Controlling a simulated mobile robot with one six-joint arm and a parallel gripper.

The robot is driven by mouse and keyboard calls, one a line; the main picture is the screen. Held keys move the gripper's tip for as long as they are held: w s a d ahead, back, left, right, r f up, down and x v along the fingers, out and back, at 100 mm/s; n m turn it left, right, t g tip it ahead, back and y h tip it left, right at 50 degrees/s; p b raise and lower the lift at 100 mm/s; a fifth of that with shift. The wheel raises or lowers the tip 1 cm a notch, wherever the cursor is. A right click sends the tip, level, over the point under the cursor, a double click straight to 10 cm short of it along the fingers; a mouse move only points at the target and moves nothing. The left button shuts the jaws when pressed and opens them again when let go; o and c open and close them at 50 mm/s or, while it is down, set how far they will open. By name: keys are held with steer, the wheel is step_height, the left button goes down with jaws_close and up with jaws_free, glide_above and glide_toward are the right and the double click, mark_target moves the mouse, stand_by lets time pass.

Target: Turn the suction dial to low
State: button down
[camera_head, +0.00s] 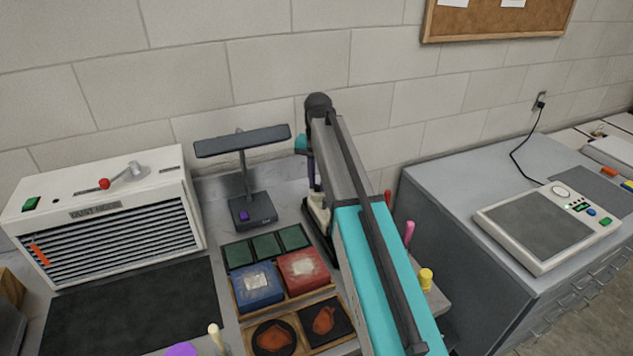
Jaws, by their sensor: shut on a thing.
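My gripper (313,178) points down at the back of the bench, in front of the wall, and is mostly hidden behind my own arm. It is over a small cream unit with a dark base (317,215), of which only the left edge shows.
A dark stand (243,165) and a wooden tray (290,308) with boxes and specimens are left of the arm. A scale (545,225) sits on the right cabinet.

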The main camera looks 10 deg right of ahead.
mark_target(318, 186)
steer(key=n, duration=0.4)
steer(key=shift+n, duration=2.2)
steer(key=c, duration=1.6)
jaws_free()
steer(key=shift+o, duration=0.2)
steer(key=shift+r, duration=0.1)
step_height(318, 186, up, 14)
steer(key=p, duration=0.8)
steer(key=shift+f, duration=0.25)
